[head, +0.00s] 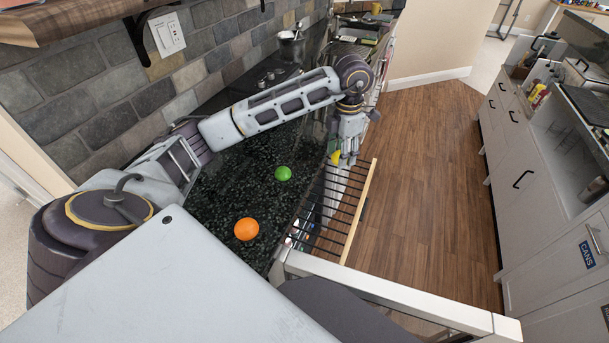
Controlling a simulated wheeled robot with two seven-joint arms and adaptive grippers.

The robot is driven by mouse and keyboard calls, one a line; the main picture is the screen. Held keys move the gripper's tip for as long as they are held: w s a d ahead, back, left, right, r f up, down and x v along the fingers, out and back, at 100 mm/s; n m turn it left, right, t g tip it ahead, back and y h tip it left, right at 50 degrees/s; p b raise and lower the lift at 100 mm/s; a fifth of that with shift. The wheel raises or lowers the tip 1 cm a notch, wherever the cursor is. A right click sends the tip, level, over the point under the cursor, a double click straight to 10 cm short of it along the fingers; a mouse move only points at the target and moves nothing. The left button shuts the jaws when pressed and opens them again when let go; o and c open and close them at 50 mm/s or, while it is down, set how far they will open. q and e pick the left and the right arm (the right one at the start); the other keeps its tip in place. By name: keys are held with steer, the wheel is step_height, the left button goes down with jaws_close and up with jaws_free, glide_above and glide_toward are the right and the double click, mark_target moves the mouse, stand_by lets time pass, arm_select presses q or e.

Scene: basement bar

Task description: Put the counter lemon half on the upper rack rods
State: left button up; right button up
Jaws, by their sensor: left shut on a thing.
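My left gripper (345,157) is at the far end of the pulled-out rack, with its arm reaching over the dark counter. It is shut on the yellow lemon half (336,157), which shows as a small yellow patch at the fingers. The upper rack (333,210) has black rods and a light wooden front strip, and it sticks out from under the counter. The lemon half appears over or near the far rods; whether it touches them I cannot tell. My right gripper is not in view.
A green lime (283,173) and an orange (246,229) lie on the dark speckled counter (235,190). A metal pot (291,46) stands by the brick wall at the back. The wooden floor (430,180) right of the rack is clear. White cabinets (540,190) stand at the right.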

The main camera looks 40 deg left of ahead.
arm_select(q)
step_height(320, 180, down, 3)
steer(key=shift+r, duration=0.1)
glide_above(334, 198)
step_height(334, 198, down, 10)
steer(key=shift+d+f, duration=0.1)
steer(key=shift+f, duration=0.8)
step_height(334, 198, down, 2)
steer(key=shift+f, duration=0.7)
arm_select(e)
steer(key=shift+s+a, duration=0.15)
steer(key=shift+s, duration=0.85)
